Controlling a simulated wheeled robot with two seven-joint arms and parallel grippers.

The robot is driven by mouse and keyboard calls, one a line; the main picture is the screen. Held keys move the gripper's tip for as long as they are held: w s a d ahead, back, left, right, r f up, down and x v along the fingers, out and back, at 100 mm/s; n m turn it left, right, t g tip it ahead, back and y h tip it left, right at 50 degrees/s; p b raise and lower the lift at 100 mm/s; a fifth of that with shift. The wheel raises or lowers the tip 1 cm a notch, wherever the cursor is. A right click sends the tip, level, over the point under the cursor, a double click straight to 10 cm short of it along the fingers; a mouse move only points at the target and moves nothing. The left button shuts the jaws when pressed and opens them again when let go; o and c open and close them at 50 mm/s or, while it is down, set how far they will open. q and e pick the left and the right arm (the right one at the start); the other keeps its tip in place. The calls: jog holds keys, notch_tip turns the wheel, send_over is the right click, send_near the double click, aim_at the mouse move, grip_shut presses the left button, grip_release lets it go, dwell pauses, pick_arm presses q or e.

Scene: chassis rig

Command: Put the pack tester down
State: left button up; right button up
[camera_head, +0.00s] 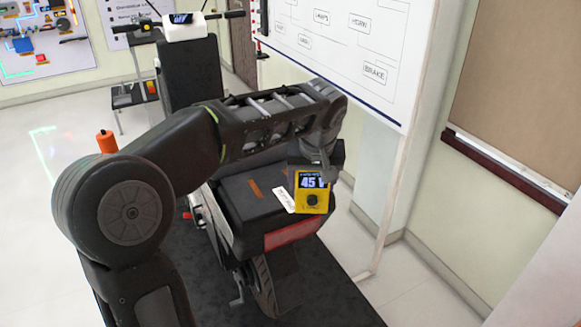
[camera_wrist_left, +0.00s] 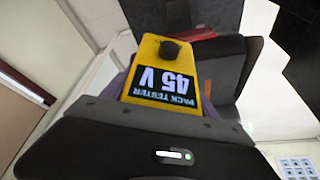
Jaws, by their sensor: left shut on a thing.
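The pack tester (camera_head: 313,200) is a small yellow box with a black knob and a dark screen reading 45 V. My left gripper (camera_head: 326,172) is shut on it, at the rear end of the black scooter-like vehicle (camera_head: 250,205). In the left wrist view the pack tester (camera_wrist_left: 163,75) lies upside down in the picture, against my gripper's edge; the fingertips are mostly hidden behind it. I cannot tell whether the tester touches the surface behind it. My right gripper is not in view.
A white board with labels (camera_head: 340,40) stands close behind my left arm, with its leg beside the vehicle. The vehicle stands on a dark mat (camera_head: 185,250). A small shelf (camera_head: 135,100) stands at the back left. Pale floor is clear at left.

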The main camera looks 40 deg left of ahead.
pick_arm(q)
jog(key=d+f+m+t+h, duration=0.1)
jog(key=d+f+m, duration=0.6)
jog(key=d+f, duration=0.7)
notch_tip(320, 180, down, 2)
jog(key=shift+d+f+h, duration=0.1)
jog(key=shift+d+h, duration=0.1)
jog(key=shift+h, duration=0.6)
